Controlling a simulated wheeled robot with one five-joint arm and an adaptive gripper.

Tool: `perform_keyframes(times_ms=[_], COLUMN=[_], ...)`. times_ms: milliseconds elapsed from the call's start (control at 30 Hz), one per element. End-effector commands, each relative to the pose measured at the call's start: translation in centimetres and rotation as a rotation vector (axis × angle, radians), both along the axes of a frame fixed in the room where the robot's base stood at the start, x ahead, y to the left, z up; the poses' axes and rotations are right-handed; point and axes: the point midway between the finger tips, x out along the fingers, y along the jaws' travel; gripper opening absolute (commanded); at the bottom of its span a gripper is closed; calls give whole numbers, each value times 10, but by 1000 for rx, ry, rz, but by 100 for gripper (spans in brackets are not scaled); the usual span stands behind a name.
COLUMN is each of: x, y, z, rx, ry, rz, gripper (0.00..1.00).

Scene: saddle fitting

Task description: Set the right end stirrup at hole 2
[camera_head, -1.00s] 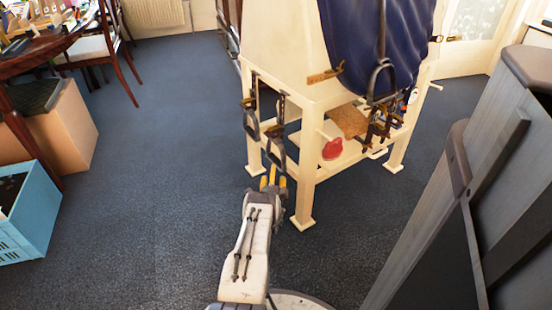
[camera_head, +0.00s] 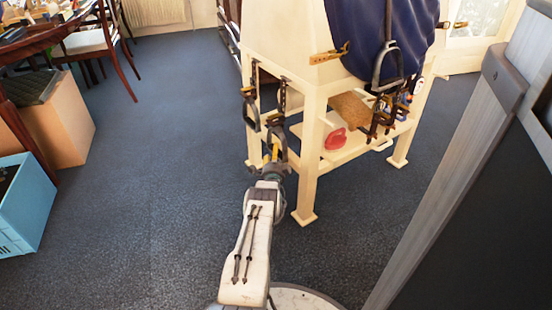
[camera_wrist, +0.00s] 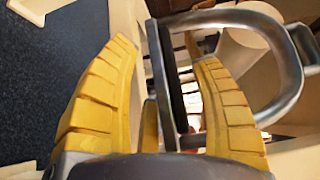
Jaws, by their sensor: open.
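Two grey metal stirrups hang on dark straps at the near end of the cream stand (camera_head: 312,130). The right end stirrup (camera_head: 284,133) hangs lower, beside the left end stirrup (camera_head: 249,112). My gripper (camera_head: 271,152) is at the lower part of the right end stirrup, with its yellow fingers open. In the wrist view, a metal stirrup (camera_wrist: 256,113) lies across the open gripper (camera_wrist: 165,55). Its dark straight bar passes between the fingers and its curved side goes over and beyond the right finger. Contact cannot be told. Strap holes are too small to see.
A blue saddle flap (camera_head: 368,35) with another stirrup (camera_head: 387,68) hangs on the stand. A red object (camera_head: 335,139) and a brown block (camera_head: 349,107) are on its shelf. Grey panels fill the right side. Carpet (camera_head: 165,150) is clear to the left.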

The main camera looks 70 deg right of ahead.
Motion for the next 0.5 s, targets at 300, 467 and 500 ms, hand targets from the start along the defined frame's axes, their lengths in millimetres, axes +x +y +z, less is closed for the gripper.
perform_keyframes(times_ms=[300, 467, 500], x=[1, 1, 1], y=[-5, -4, -4], z=[1, 1, 1], rx=[0, 0, 0], ry=[0, 0, 0], rz=[0, 0, 0], gripper=[58, 58, 58])
